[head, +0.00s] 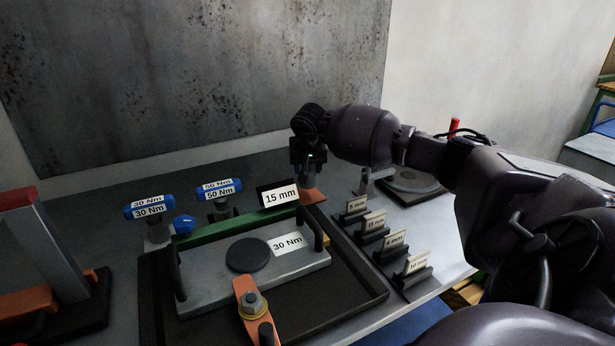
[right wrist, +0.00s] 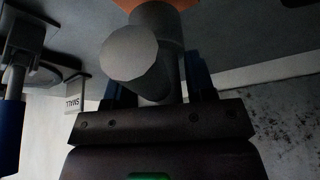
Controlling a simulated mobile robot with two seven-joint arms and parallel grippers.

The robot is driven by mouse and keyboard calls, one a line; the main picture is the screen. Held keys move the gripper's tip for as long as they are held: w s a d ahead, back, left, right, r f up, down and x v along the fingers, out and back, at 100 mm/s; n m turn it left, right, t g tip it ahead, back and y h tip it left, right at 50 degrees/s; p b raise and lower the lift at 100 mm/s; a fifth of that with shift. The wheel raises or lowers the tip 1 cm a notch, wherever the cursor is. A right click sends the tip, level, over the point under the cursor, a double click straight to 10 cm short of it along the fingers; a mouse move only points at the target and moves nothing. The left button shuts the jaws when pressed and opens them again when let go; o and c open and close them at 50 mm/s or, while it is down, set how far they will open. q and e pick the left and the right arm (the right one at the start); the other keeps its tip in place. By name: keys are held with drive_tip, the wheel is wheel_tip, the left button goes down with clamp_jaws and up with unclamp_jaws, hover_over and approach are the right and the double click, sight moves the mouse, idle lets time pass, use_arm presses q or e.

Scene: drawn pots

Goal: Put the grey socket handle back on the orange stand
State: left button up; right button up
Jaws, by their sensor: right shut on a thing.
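My right gripper (head: 308,162) reaches in from the right and points down at the back of the bench. It is shut on the grey socket handle (right wrist: 130,54), which shows as a grey cylinder between the fingers in the right wrist view. Little of the handle shows in the head view. I cannot tell whether handle and stand touch. My left gripper is out of view.
A 15 mm sign (head: 279,196) stands just left of the stand. In front is a tray (head: 350,300) with a grey plate fixture. Two blue-topped handles (head: 149,207) stand left. Several small labelled holders (head: 372,226) line the right. A wall panel rises behind.

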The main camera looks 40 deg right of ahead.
wheel_tip(320, 180, down, 3)
drive_tip(key=shift+f, duration=0.15)
drive_tip(key=shift+f, duration=0.1)
drive_tip(key=o, duration=1.2)
drive_tip(key=shift+r, duration=0.25)
drive_tip(key=v, duration=1.1)
drive_tip(key=shift+s+a+r+p, duration=0.1)
drive_tip(key=shift+r+p, duration=0.2)
drive_tip(key=shift+r, duration=0.05)
